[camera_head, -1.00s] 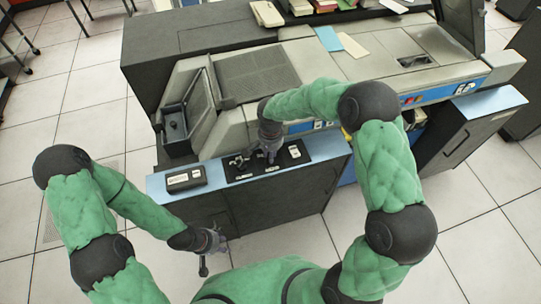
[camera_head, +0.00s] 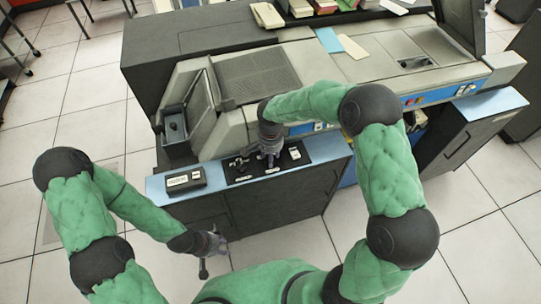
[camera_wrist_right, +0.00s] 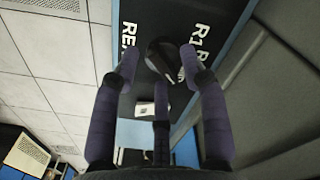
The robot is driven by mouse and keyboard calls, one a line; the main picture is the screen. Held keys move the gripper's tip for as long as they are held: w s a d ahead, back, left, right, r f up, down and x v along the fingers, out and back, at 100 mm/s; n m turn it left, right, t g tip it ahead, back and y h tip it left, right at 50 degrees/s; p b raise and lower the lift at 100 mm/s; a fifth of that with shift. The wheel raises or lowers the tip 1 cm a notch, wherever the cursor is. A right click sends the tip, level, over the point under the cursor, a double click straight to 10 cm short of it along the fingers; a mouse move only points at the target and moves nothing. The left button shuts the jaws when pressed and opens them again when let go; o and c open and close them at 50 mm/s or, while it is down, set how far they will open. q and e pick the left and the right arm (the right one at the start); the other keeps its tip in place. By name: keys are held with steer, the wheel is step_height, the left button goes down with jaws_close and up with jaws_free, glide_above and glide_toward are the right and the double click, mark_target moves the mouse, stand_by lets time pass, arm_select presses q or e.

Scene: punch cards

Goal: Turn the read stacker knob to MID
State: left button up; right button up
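A black round knob (camera_wrist_right: 164,60) stands on the dark panel between white letters; the label parts "RE" and "R1R" show, the rest is hidden or cut off. My right gripper (camera_wrist_right: 160,58) has its fingers spread around this knob in the wrist view, with a gap at the left finger. In the head view my right gripper (camera_head: 271,161) points down at the black control panel (camera_head: 239,178) and hides part of it. I cannot read the knob's setting. My left gripper (camera_head: 211,244) hangs low in front of the cabinet, away from the panel; its fingers are too small to judge.
A dark box with a white label (camera_head: 184,181) sits on the blue ledge left of the panel. A small white-topped part (camera_head: 294,153) is on the panel right of my right gripper. The grey card machine (camera_head: 255,75) rises behind. Tiled floor in front is clear.

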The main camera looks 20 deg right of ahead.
step_height(320, 180, up, 12)
stand_by(0.7)
steer(key=shift+f, duration=0.1)
stand_by(0.4)
